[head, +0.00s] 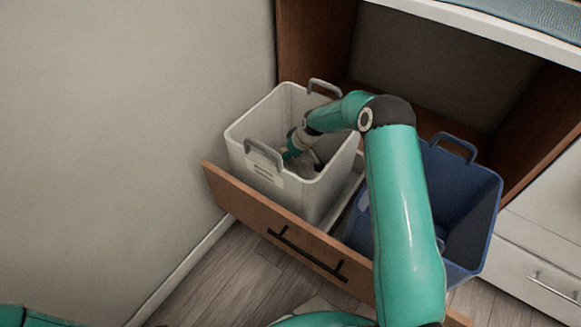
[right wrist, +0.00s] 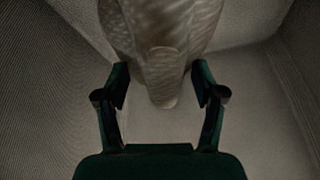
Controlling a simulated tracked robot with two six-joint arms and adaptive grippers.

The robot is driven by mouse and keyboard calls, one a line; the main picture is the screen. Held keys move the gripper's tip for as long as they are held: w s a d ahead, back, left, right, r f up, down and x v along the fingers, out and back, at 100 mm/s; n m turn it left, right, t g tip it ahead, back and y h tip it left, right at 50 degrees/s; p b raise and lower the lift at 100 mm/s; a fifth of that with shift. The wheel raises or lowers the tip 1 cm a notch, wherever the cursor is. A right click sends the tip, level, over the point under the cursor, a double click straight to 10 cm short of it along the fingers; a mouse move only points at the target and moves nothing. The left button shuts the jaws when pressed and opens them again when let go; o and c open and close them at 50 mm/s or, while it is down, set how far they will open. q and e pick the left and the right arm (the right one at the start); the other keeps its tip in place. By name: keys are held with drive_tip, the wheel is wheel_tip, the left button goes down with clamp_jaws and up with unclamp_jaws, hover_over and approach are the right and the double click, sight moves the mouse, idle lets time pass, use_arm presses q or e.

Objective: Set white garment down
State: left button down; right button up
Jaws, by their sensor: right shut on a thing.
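The white garment (right wrist: 165,40) shows in the right wrist view as a pale, ribbed, bunched cloth, in shadow. The bin walls surround the cloth in the right wrist view. I cannot tell whether the cloth touches the bin floor. My left gripper is not in view.
The white bin stands in a pulled-out wooden drawer (head: 235,199) with a black handle. A blue bin (head: 472,190) stands to its right, partly behind my arm. A plain wall is at left, and white drawers (head: 540,255) are at right. The floor (head: 215,285) shows at front left.

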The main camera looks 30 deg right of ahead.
sight(298, 159)
wheel_tip(298, 159, down, 4)
drive_tip(key=shift+f+b, duration=0.15)
drive_tip(key=shift+b, duration=0.4)
drive_tip(key=o, duration=1.2)
drive_tip(key=p+v, duration=0.2)
drive_tip(key=v, duration=0.5)
drive_tip(key=shift+s+r, duration=0.1)
drive_tip(key=shift+r, duration=0.15)
